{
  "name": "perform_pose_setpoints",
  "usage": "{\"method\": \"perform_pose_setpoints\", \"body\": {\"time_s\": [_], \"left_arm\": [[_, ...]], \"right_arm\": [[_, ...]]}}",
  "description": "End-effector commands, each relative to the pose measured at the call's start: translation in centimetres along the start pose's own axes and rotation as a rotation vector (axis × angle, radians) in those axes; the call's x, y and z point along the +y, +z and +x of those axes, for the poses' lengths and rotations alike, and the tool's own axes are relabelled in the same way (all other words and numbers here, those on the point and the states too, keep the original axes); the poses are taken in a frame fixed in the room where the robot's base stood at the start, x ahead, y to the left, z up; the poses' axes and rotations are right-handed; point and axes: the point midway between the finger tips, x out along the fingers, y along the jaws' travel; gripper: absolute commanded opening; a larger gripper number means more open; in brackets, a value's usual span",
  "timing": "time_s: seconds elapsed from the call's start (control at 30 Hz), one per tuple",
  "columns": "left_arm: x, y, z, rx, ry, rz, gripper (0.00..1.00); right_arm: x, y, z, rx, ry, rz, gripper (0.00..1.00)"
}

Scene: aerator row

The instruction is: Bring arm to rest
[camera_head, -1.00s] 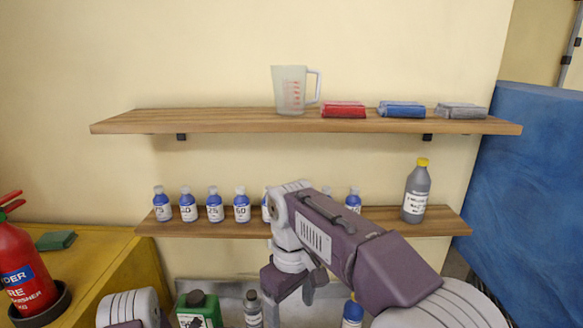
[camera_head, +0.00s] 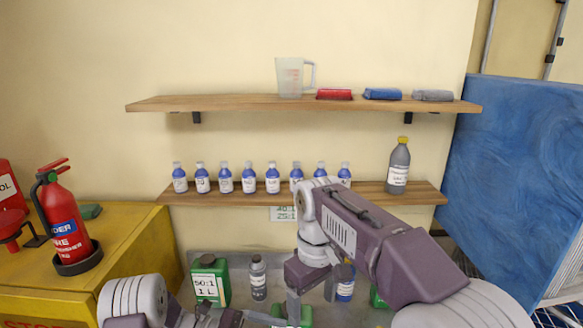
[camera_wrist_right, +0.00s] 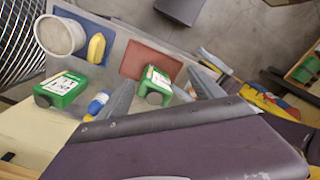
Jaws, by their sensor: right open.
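My right arm reaches in from the lower right of the head view. Its gripper (camera_head: 311,297) points down over the grey bench, below the lower shelf. Its fingers are apart and nothing shows held between them; they also show apart in the right wrist view (camera_wrist_right: 163,82). A green jug (camera_wrist_right: 153,85) appears behind the gap between them, and I cannot tell how far below. My left arm shows at the lower left of the head view, with dark gripper parts (camera_head: 240,318) at the bottom edge. The left jaws are too cut off to read.
The lower shelf (camera_head: 400,198) holds several blue bottles and a grey bottle (camera_head: 399,168). The upper shelf (camera_head: 230,104) holds a measuring jug (camera_head: 290,78) and folded cloths. A green canister (camera_head: 210,281) stands on the bench. A fire extinguisher (camera_head: 66,225) stands on the yellow cabinet at left.

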Motion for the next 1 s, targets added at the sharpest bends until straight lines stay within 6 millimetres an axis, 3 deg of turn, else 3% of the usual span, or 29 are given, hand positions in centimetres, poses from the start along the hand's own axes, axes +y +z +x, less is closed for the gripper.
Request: {"method": "perform_pose_setpoints", "body": {"time_s": [0.23, 0.4, 0.5, 0.63, 0.7, 0.8, 1.0], "left_arm": [[-3.2, 1.9, 2.7, 0.125, -0.175, 0.115, 0.93], [-8.8, 0.3, 3.7, 0.359, -0.376, 0.248, 0.93], [-13.3, -2.5, 2.3, 0.585, -0.545, 0.393, 0.93], [-17.1, -6.8, -2.8, 0.91, -0.779, 0.655, 0.93], [-17.5, -8.2, -5.7, 1.041, -0.883, 0.786, 0.93], [-17.2, -9.8, -8.5, 1.14, -0.997, 0.921, 0.93], [-14.3, -10.4, -9.9, 1.232, -1.034, 1.067, 0.93]], "right_arm": [[2.7, 4.4, 5.1, -0.062, -0.023, 0.12, 0.76], [4.4, 8.6, 11.2, -0.088, -0.04, 0.255, 0.76], [4.8, 12.1, 16.3, -0.089, -0.047, 0.373, 0.76], [4.1, 16.5, 22.5, -0.066, -0.042, 0.528, 0.76], [3.2, 18.0, 24.5, -0.044, -0.033, 0.583, 0.76], [2.7, 18.7, 26.2, 0.0, -0.016, 0.63, 0.76], [4.1, 16.9, 26.3, 0.105, 0.018, 0.681, 0.76]]}}
